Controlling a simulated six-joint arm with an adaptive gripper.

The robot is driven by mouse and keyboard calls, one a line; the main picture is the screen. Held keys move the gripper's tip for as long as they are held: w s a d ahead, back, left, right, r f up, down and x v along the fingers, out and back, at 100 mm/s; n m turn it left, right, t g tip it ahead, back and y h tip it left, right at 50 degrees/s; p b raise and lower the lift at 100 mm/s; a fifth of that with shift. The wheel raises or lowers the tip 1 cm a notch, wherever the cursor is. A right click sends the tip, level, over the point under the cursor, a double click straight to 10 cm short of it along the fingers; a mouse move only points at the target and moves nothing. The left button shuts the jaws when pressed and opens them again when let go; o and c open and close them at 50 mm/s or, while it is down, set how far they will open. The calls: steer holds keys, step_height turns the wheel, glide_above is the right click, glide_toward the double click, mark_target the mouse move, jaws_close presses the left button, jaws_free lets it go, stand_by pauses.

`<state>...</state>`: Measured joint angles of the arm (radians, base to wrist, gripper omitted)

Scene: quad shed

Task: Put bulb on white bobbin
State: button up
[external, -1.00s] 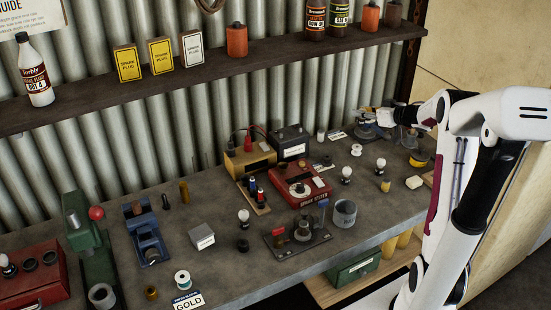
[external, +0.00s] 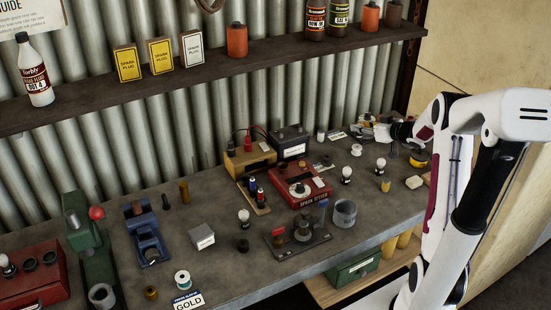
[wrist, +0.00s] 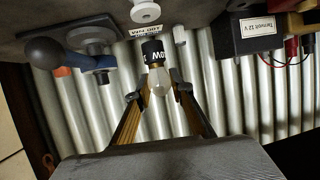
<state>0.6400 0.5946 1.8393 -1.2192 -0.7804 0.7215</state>
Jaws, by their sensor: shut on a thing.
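In the wrist view my gripper (wrist: 157,90) is shut on a pale, rounded bulb (wrist: 158,86). A dark part with white lettering lies just above the bulb in that picture; I cannot tell whether it belongs to the bulb. The white bobbin (wrist: 145,12) is at the top edge of the wrist view, apart from the bulb. In the external view the white bobbin (external: 356,150) stands on the bench, and my gripper (external: 367,129) is behind it toward the wall. The held bulb is too small to make out there.
A black battery (external: 291,142) and a red tester (external: 300,188) stand left of the bobbin. Other bulbs (external: 346,173) (external: 381,164) stand in front of it. A blue tool with a dark ball (wrist: 45,52) is beside my gripper in the wrist view. The corrugated wall is close.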

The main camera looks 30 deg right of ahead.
mark_target(362, 134)
steer(key=shift+f, duration=1.6)
steer(key=shift+f, duration=0.2)
steer(key=o, duration=1.1)
steer(key=shift+r, duration=0.1)
steer(key=shift+r, duration=0.15)
steer(key=v, duration=1.2)
